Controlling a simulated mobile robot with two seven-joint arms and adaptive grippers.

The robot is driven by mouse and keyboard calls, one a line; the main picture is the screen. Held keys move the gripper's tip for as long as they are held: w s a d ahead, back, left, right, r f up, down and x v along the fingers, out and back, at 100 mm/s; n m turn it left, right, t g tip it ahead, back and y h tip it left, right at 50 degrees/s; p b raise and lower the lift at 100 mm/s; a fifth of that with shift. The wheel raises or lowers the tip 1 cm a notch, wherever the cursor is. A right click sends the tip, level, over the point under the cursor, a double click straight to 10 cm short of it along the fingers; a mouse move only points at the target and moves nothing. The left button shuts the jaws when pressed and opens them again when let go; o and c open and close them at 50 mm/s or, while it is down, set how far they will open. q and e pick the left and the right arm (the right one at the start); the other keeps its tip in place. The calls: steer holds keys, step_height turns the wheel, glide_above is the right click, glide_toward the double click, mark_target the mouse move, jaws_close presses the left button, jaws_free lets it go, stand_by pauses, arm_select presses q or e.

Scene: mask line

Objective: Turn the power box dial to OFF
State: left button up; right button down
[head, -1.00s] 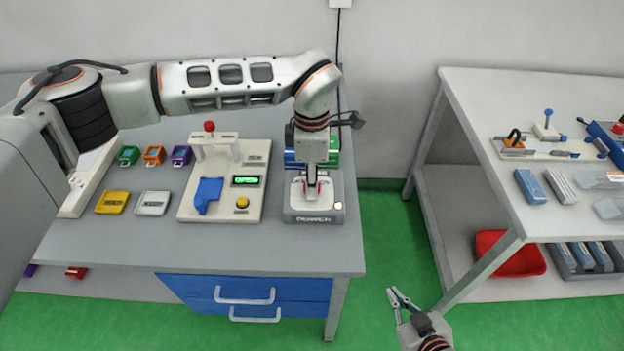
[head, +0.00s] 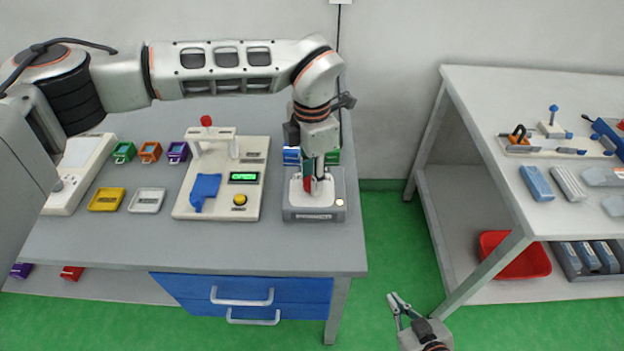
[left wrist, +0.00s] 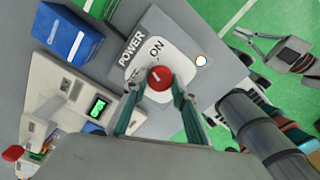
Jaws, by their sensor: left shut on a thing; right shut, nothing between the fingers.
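The power box (head: 315,213) is a grey box with a white top plate on the table's right side. In the left wrist view its plate reads POWER and ON, and a small lamp (left wrist: 201,60) glows pale. The red round dial (left wrist: 160,78) stands on the plate with a small light mark on it. My left gripper (head: 314,178) points down over the box, its fingers (left wrist: 160,88) shut on the dial from both sides. Whether the mark lines up with ON is hard to tell. My right gripper (head: 399,303) is shut and empty, low over the green floor.
A white device (head: 221,205) with a green display and yellow button stands left of the power box. A blue box (left wrist: 68,34) is behind the power box. Small coloured trays lie further left. Another table (head: 560,190) stands at the right.

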arm_select(q)
steer(key=n, duration=0.2)
steer(key=shift+f+n+b, duration=0.1)
steer(key=shift+n+b, duration=0.3)
steer(key=n, duration=0.3)
steer(key=shift+n+b, duration=0.3)
steer(key=shift+b, duration=0.1)
steer(key=n, duration=0.6)
steer(key=shift+b, duration=0.35)
steer(key=shift+n, duration=0.3)
steer(key=o, duration=1.1)
step_height(320, 180, up, 12)
steer(key=shift+r, duration=0.1)
